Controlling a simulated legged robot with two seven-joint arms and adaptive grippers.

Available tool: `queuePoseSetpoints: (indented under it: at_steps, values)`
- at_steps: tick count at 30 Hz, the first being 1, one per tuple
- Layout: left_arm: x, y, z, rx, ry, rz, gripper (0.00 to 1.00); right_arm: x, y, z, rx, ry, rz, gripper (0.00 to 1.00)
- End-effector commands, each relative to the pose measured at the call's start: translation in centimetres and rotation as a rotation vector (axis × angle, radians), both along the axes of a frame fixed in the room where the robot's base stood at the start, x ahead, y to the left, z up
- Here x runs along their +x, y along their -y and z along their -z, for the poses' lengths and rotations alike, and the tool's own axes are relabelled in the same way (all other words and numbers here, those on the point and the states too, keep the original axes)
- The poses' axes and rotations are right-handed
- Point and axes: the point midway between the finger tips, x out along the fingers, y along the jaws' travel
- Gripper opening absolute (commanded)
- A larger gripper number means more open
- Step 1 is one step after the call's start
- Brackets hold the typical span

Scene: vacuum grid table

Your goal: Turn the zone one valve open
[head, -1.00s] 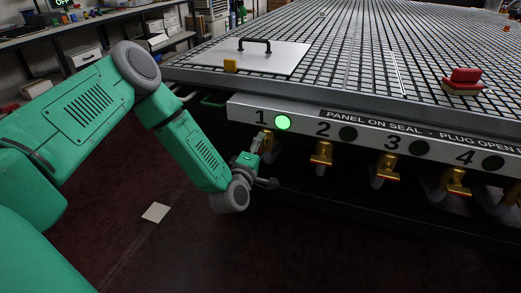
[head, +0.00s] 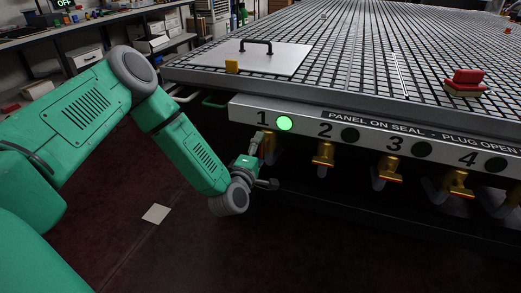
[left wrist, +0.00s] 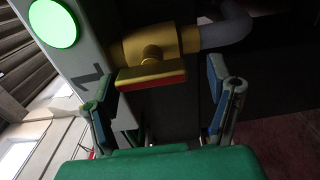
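The zone one valve (head: 269,148) hangs under the panel edge below the number 1, mostly hidden by my left gripper in the head view. In the left wrist view its yellow body (left wrist: 180,42) joins a grey hose, and its red-and-yellow handle (left wrist: 152,76) lies roughly along the body. My left gripper (left wrist: 162,88) is open, with one finger on either side of the handle and gaps visible to both; it also shows in the head view (head: 257,150). The zone one lamp (head: 284,123) glows green. My right gripper is not in view.
Other valves, including the zone two valve (head: 323,157), hang in a row to the right under dark lamps.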

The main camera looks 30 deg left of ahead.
Motion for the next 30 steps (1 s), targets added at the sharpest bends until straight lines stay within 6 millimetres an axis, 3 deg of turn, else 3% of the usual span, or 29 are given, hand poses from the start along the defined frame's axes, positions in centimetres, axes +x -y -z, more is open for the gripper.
queuePoseSetpoints:
  at_steps: [8, 21, 30]
  values:
    - [-1.0, 0.4, -0.2, 0.000, 0.004, 0.003, 0.74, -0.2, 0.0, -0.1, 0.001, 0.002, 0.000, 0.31]
    - [-9.5, 2.2, 0.0, -0.003, -0.002, 0.001, 0.74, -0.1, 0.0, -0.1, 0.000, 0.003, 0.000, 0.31]
    - [-11.6, 2.6, 0.0, -0.001, 0.000, -0.001, 0.74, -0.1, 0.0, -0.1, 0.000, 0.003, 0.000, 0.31]
